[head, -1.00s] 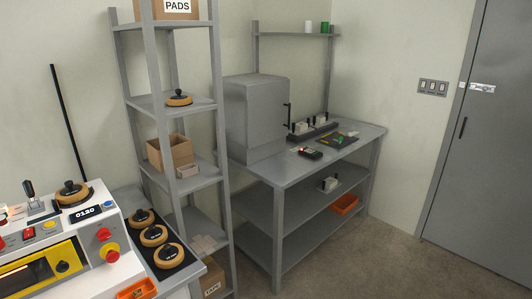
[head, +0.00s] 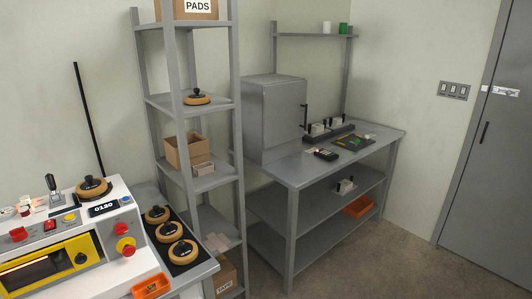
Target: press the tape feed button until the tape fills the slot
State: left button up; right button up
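A white box-former machine (head: 110,240) stands at the lower left, cut off by the picture's edge. Its yellow-framed window (head: 50,268) shows at the front, with red knobs (head: 125,247) at its right end. A small display (head: 103,208) reads what looks like 0120. A red button (head: 50,225), a yellow button (head: 69,217) and a lever (head: 53,188) sit on its top. I cannot tell which is the tape feed button, and the slot is not clearly seen. Neither gripper is in view.
A dark mat (head: 178,250) beside the machine holds several round wooden-based pieces. A tall grey shelf (head: 203,183) carries boxes. A grey workbench (head: 290,174) with a metal cabinet (head: 274,118) stands behind. Open floor (head: 400,265) lies before the grey door (head: 492,130).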

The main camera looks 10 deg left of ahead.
aim_at(71, 217)
jog(key=u, duration=1.8)
